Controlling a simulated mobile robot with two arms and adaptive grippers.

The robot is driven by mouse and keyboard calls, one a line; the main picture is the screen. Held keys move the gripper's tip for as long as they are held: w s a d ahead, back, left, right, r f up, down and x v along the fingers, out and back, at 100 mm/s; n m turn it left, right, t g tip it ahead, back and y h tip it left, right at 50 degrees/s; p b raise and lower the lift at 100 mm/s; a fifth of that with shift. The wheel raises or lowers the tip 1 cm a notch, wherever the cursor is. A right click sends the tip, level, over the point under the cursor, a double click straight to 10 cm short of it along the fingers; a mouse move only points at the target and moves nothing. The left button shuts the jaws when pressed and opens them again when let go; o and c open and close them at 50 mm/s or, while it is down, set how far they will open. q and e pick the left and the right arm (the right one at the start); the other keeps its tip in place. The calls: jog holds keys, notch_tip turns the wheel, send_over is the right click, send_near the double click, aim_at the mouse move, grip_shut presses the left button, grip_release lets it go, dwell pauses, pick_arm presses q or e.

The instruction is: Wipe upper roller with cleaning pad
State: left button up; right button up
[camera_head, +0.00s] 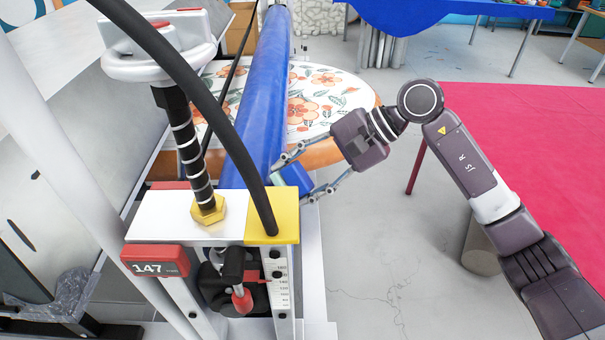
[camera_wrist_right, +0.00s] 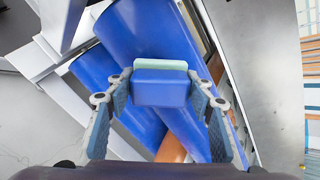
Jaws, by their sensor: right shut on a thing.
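The blue upper roller (camera_head: 262,80) runs away from me along the machine in the head view. In the right wrist view, the larger blue roller (camera_wrist_right: 140,30) passes behind the cleaning pad, with another blue roller surface (camera_wrist_right: 92,72) beside it. My right gripper (camera_head: 293,179) is shut on the cleaning pad (camera_wrist_right: 162,92), a blue block with a pale green layer on its far side. The green layer faces the roller; I cannot tell whether it touches. In the head view the pad is partly hidden beside the yellow end block. My left gripper is not in view.
A white handwheel (camera_head: 160,50) on a threaded post, a dark hose and a yellow end block (camera_head: 272,215) crowd the near end. A red display (camera_head: 155,262) reads 147. A floral board (camera_head: 325,95) lies behind.

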jog(key=shift+b+x, duration=0.95)
jog(key=shift+x, duration=0.05)
dwell(0.6)
jog(key=shift+w+b, duration=0.65)
jog(key=shift+w, duration=0.25)
jog(key=shift+w+d+b, duration=0.1)
jog(key=shift+w+b, duration=0.4)
jog(key=shift+w, duration=0.65)
jog(key=shift+s+f+b, duration=0.1)
jog(key=shift+b, duration=0.5)
jog(key=shift+s+f+b, duration=0.2)
jog(key=shift+s+b, duration=0.5)
jog(key=shift+s, duration=0.25)
jog(key=shift+s+b, duration=0.5)
jog(key=shift+s, duration=0.55)
jog(key=shift+r, duration=0.1)
